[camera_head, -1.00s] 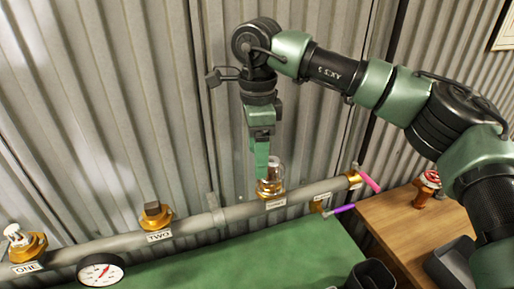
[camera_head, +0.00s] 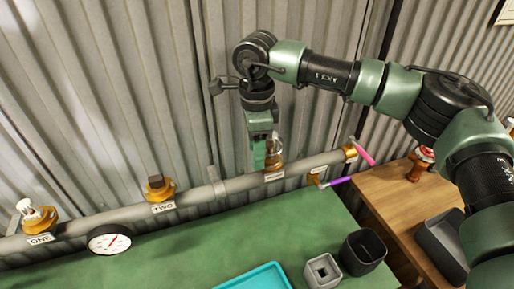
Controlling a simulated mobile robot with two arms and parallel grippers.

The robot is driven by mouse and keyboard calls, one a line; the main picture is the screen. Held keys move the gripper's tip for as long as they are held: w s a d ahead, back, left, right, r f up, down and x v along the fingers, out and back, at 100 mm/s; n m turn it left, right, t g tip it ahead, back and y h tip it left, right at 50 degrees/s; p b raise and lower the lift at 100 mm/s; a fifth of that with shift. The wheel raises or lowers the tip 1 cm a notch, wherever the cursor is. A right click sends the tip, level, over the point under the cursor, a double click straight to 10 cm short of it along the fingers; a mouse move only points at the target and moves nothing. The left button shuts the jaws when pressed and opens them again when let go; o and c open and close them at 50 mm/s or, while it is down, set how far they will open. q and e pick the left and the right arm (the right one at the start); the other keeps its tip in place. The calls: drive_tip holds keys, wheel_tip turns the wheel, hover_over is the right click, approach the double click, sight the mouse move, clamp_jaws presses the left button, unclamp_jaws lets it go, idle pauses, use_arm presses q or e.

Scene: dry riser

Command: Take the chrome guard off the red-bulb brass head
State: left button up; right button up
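Three brass heads sit along a grey pipe (camera_head: 235,185) on the corrugated wall. The far right head (camera_head: 274,165) carries a small shiny, glassy-looking piece (camera_head: 278,143), perhaps the chrome guard; no red bulb can be made out there. My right gripper (camera_head: 259,162) points down at this head, its green fingers in front of and just left of the shiny piece, partly hiding it. They show edge-on, so their gap and any contact are hidden. Head ONE (camera_head: 40,218) has a white ribbed top. Head TWO (camera_head: 159,191) has a dark brown block. My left gripper is out of view.
A pink lever (camera_head: 363,152) and a purple lever (camera_head: 336,182) stick out at the pipe's right end. A gauge (camera_head: 110,240) hangs below the pipe. A red-topped brass piece (camera_head: 421,163) stands on the wooden table.

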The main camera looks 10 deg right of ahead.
drive_tip(key=shift+w, duration=0.1)
drive_tip(key=shift+c, duration=0.3)
drive_tip(key=o, duration=0.6)
drive_tip(key=c, duration=0.6)
drive_tip(key=shift+w+d+r, duration=0.1)
drive_tip(key=shift+r, duration=0.35)
drive_tip(key=shift+c, duration=0.7)
drive_tip(key=shift+s+r+p, duration=0.25)
drive_tip(key=shift+r+p, duration=0.1)
drive_tip(key=shift+r, duration=0.05)
clamp_jaws()
drive_tip(key=shift+w+d, duration=0.1)
drive_tip(key=shift+w, duration=0.1)
drive_tip(key=shift+w+r, duration=0.1)
drive_tip(key=shift+r, duration=0.05)
drive_tip(key=shift+r+p, duration=0.85)
drive_tip(key=shift+r, duration=0.55)
drive_tip(key=shift+r+p, duration=0.95)
drive_tip(key=shift+r, duration=0.85)
